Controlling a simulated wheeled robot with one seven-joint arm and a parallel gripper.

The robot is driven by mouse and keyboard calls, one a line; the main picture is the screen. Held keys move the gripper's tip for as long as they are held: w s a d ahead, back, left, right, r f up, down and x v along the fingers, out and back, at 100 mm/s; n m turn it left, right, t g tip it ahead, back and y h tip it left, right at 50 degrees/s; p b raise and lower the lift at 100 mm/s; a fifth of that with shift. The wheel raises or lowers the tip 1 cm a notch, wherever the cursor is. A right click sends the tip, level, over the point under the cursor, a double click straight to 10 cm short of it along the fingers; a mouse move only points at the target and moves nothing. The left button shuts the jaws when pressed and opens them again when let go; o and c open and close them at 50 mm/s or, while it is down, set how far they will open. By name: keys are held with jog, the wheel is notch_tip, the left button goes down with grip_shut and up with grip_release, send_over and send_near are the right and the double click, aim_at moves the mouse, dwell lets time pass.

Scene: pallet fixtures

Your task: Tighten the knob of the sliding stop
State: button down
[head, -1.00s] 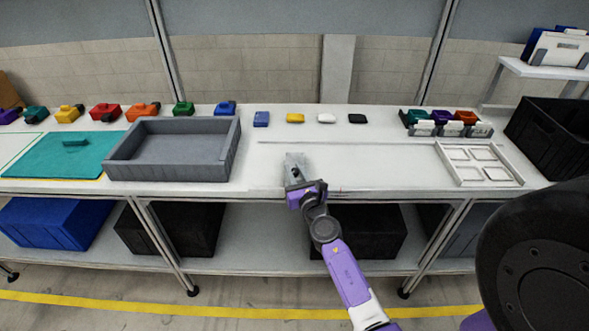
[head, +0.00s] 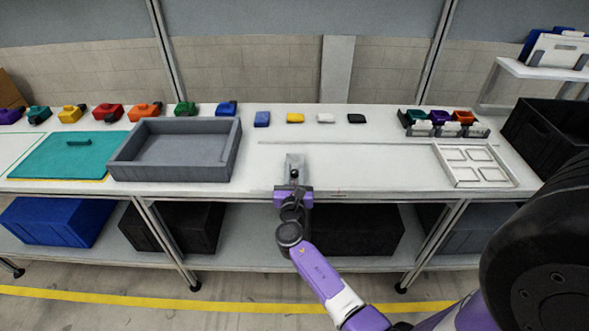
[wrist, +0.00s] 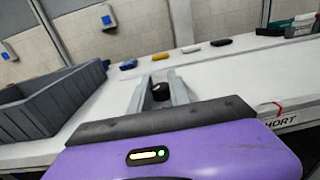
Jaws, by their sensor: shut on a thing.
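The knob is a small black round piece (head: 295,173) near the front edge of the table. It also shows in the wrist view (wrist: 160,91), between two grey fingers. My gripper (head: 294,164) reaches over the front edge from below and is shut on the knob. In the wrist view my gripper (wrist: 160,88) points away over the white tabletop, with its purple housing in front. The body of the sliding stop is mostly hidden by the fingers, and I cannot tell its outline.
A grey tray (head: 172,178) stands to the left, with a teal board (head: 60,160) beyond it. A white frame (head: 476,181) lies to the right. Several small coloured blocks line the back. The front edge carries a red mark (wrist: 278,107) and partly hidden lettering. Tabletop beside my gripper is clear.

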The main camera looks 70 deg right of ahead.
jog(key=m+g+b, duration=0.1)
jog(key=m+g, duration=0.1)
jog(key=g, duration=0.1)
jog(key=m+g+h+b, duration=0.1)
jog(key=m+g, duration=0.1)
jog(key=g, duration=0.1)
jog(key=shift+w+f+g, duration=0.1)
jog(key=shift+w+g, duration=0.1)
jog(key=shift+g, duration=0.2)
jog(key=m+g+b, duration=0.2)
jog(key=m+g, duration=0.1)
jog(key=g, duration=0.1)
jog(key=shift+g+b, duration=0.3)
jog(key=shift+s+m+g+y+b, duration=0.15)
jog(key=shift+m+g+y+b, duration=0.35)
jog(key=shift+m+g, duration=0.2)
jog(key=shift+g, duration=0.3)
jog(key=shift+s, duration=0.1)
jog(key=c, duration=1.2)
grip_release()
jog(key=b+v, duration=0.1)
jog(key=v, duration=0.6)
jog(key=shift+w+a, duration=0.2)
jog(key=shift+a, duration=0.1)
